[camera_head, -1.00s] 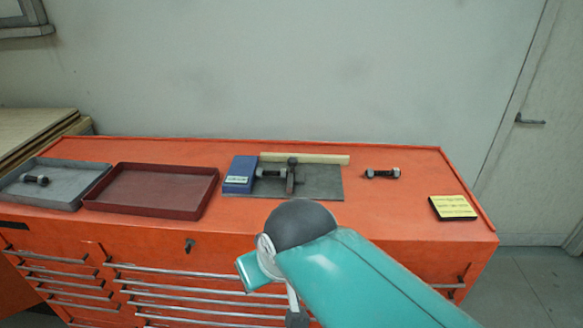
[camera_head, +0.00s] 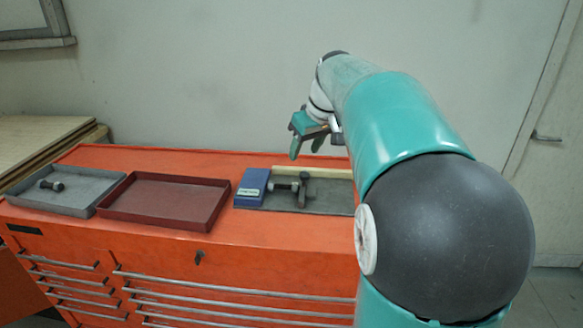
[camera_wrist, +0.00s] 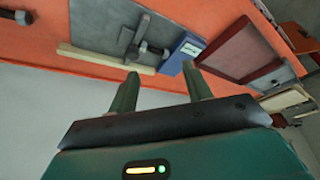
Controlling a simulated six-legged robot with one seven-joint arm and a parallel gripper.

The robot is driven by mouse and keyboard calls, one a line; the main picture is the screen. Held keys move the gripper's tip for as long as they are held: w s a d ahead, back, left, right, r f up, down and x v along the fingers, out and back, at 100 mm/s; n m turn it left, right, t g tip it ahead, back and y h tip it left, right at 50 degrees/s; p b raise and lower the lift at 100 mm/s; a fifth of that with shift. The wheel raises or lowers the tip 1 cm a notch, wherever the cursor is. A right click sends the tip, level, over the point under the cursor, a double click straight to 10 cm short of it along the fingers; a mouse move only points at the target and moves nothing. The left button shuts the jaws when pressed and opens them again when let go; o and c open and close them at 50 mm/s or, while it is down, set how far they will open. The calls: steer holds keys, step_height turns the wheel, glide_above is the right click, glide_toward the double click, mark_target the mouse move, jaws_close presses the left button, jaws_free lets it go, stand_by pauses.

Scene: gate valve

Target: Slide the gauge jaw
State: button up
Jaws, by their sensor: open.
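The gauge sits on the orange cabinet. It has a grey plate (camera_head: 335,203), a blue block (camera_head: 251,188) at its left and a pale strip (camera_head: 325,173) along its back. The dark gauge jaw (camera_head: 302,189) stands on the plate, right of the block. A bolt (camera_head: 282,187) lies between block and jaw. The jaw also shows in the wrist view (camera_wrist: 133,35). My gripper (camera_head: 306,150) is open and empty, above and behind the gauge, apart from the jaw. In the wrist view its two fingers (camera_wrist: 161,75) point toward the strip and block.
A red tray (camera_head: 165,204) is empty on the cabinet. A grey tray (camera_head: 85,187) left of it holds a bolt (camera_head: 52,186). Another bolt (camera_wrist: 18,17) lies beyond the plate in the wrist view. My arm covers the cabinet's right side in the head view.

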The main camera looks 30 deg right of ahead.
glide_toward(305, 174)
steer(key=shift+n, duration=0.3)
steer(key=x, duration=0.8)
steer(key=shift+w+f, duration=0.2)
steer(key=shift+f, duration=0.1)
jaws_close()
steer(key=s+d, duration=0.1)
steer(key=d, duration=0.1)
steer(key=s+d, duration=0.2)
steer(key=d, duration=0.1)
steer(key=s+d, duration=0.2)
steer(key=shift+s+d, duration=0.1)
steer(key=shift+d, duration=0.25)
